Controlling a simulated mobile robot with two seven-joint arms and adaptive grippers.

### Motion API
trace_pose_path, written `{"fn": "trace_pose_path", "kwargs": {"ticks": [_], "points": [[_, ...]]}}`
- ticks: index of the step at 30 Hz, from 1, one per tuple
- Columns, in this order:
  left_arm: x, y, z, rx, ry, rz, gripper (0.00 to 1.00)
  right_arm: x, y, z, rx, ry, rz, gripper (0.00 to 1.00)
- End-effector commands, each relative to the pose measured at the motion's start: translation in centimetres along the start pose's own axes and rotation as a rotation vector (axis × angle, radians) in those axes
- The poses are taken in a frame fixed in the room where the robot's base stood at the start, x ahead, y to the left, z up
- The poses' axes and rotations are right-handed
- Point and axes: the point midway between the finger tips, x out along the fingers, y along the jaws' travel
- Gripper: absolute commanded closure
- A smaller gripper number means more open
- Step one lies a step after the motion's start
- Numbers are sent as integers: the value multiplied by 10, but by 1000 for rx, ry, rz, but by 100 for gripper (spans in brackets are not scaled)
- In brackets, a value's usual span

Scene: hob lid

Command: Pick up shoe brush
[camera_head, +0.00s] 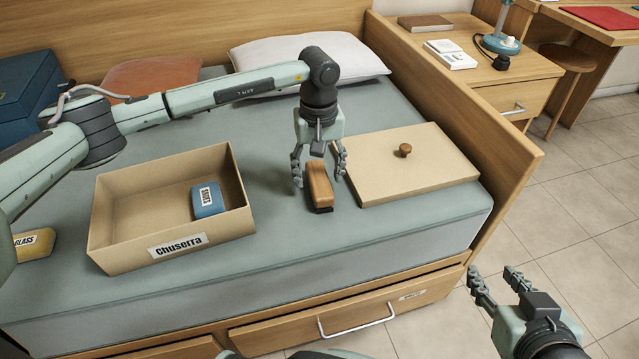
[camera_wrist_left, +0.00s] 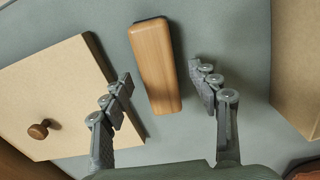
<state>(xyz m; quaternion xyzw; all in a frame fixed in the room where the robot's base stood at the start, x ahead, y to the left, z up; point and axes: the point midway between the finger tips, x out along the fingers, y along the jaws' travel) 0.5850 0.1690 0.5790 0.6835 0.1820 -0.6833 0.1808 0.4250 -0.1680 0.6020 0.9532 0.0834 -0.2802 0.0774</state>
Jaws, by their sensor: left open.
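The shoe brush (camera_head: 319,187) has a wooden back and a dark underside. It lies on the bed between the open box and the flat lid. My left gripper (camera_head: 319,178) is open above it, with one finger on each side. In the left wrist view the brush (camera_wrist_left: 156,65) lies lengthwise, slightly tilted, ahead of and between the open fingers (camera_wrist_left: 160,90), with visible gaps to both. My right gripper (camera_head: 494,283) is apart from the brush, in front of the bed at the lower right; its fingers are spread and empty.
A cardboard box (camera_head: 120,205) labelled "Chuserra" holds a blue labelled item (camera_head: 207,203). A lid with a knob (camera_head: 410,180) lies right of the brush. A yellow item labelled "GLASS" (camera_head: 35,243) sits at far left. The wooden bed side (camera_head: 460,110) rises at right.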

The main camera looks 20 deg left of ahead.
Motion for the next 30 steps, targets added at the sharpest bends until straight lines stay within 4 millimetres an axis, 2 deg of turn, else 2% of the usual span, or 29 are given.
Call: {"fn": "trace_pose_path", "kwargs": {"ticks": [3,10,23,30], "points": [[16,0,1,0,-2,0,40,0,-1,-2,0,10,-2,60],[18,1,0,1,0,2,40,0,-1,-2,1,12,-3,60],[17,1,0,1,-1,2,93,0,-2,-3,1,13,-3,60],[17,1,0,1,0,2,95,0,-2,-3,1,14,-3,60]]}}
